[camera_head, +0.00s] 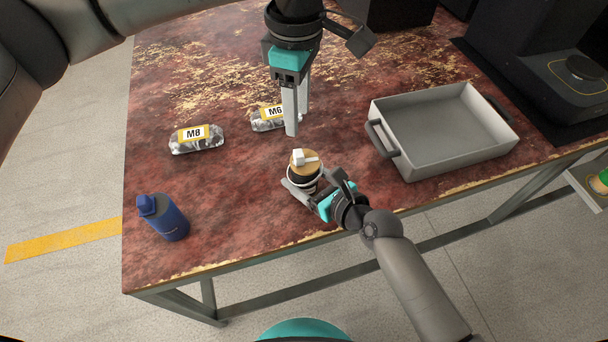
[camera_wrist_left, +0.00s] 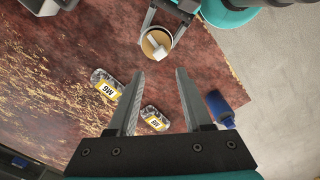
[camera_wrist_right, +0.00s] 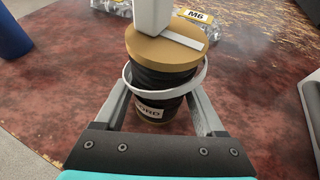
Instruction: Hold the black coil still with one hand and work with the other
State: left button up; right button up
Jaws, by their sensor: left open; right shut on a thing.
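The black coil (camera_wrist_right: 158,78) stands upright on the table near its front edge, with a tan disc top and a partly readable "ORD" label. A white ring (camera_wrist_right: 190,88) goes around its body. A white block with a flat strip (camera_wrist_right: 155,18) sits on the disc. My right gripper (camera_head: 306,187) is shut on the coil from the front, a finger on each side. My left gripper (camera_head: 297,128) is open and empty, above the table behind the coil; its two fingers show apart in the left wrist view (camera_wrist_left: 160,75).
Bags labelled M8 (camera_head: 196,145) and M6 (camera_head: 268,124) lie behind and left of the coil. A blue bottle (camera_head: 170,220) stands at the front left. A grey tray with handles (camera_head: 410,160) is to the right. Dark machinery (camera_head: 540,90) stands at the back right. The table between bottle and coil is clear.

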pick_arm(q)
jog(key=shift+c, duration=0.2)
pick_arm(e)
jog(key=c, duration=0.5)
pick_arm(q)
jog(key=shift+s+f+h, duration=0.15)
jog(key=shift+f+h, duration=0.1)
jog(key=shift+h, duration=0.05)
jog(key=c, duration=0.3)
jog(key=shift+s+a+f+g+h, duration=0.15)
jog(key=shift+s+f+g+h, duration=0.05)
jog(key=shift+f+g+h, duration=0.1)
jog(key=shift+c, duration=0.8)
jog(key=shift+s+a+f+n+g+h, duration=0.2)
jog(key=shift+s+a+f+n+h, duration=0.15)
jog(key=shift+h, duration=0.25)
jog(key=shift+s+a+f+n+g+h, duration=0.15)
jog(key=shift+a+f+n+g+h, duration=0.1)
jog(key=shift+f+h, duration=0.25)
grip_shut()
jog(key=s+a+n+t+h, duration=0.1)
jog(key=a+n+t+h, duration=0.2)
jog(key=a, duration=1)
jog(key=shift+s+n+h, duration=0.25)
jog(key=shift+n+h, duration=0.75)
jog(key=shift+h, duration=0.2)
jog(key=shift+f, duration=0.1)
